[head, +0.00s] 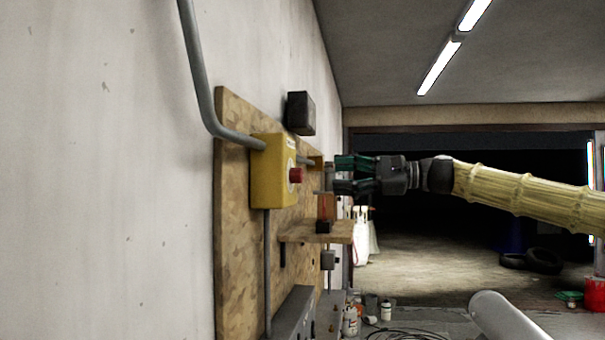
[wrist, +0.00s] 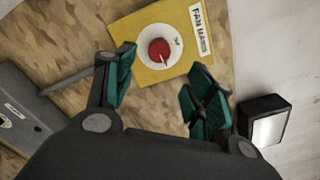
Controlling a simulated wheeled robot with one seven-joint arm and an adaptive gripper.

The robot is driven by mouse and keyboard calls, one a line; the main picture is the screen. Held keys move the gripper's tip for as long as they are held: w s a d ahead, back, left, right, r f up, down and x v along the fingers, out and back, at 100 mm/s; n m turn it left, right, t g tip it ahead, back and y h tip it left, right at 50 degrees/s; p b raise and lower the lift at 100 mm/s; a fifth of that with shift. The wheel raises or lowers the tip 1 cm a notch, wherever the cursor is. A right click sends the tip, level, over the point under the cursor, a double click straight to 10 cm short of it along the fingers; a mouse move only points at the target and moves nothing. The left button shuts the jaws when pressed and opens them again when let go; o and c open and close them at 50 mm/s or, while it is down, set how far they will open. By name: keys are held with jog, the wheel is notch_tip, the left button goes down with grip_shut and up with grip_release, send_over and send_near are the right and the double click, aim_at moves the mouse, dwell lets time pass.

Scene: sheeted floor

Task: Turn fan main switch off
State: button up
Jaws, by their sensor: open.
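The fan main switch is a yellow box (head: 271,172) with a red knob (head: 295,175), fixed to a wooden board on the left wall. A pale mark shows on the knob. My gripper (head: 343,175) has green-padded fingers and is open and empty. In the wrist view my gripper (wrist: 160,88) has its fingers spread below the knob, with the knob lying between their directions. The fingers appear apart from it.
The wooden board (head: 232,240) has a small shelf (head: 315,231) below the switch. A dark box (head: 301,113) is on the wall above. A grey conduit (head: 197,80) runs into the switch. A grey box (wrist: 28,108) is left in the wrist view. Bottles stand low near the wall.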

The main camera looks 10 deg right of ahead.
aim_at(302, 176)
jog(key=p+x, duration=0.4)
jog(key=x, duration=0.4)
jog(key=shift+w+a, duration=0.1)
jog(key=shift+a, duration=0.1)
jog(key=shift+w+a+f, duration=0.1)
jog(key=shift+w+a, duration=0.2)
jog(key=shift+a, duration=0.1)
jog(key=shift+s, duration=0.1)
jog(key=c, duration=1)
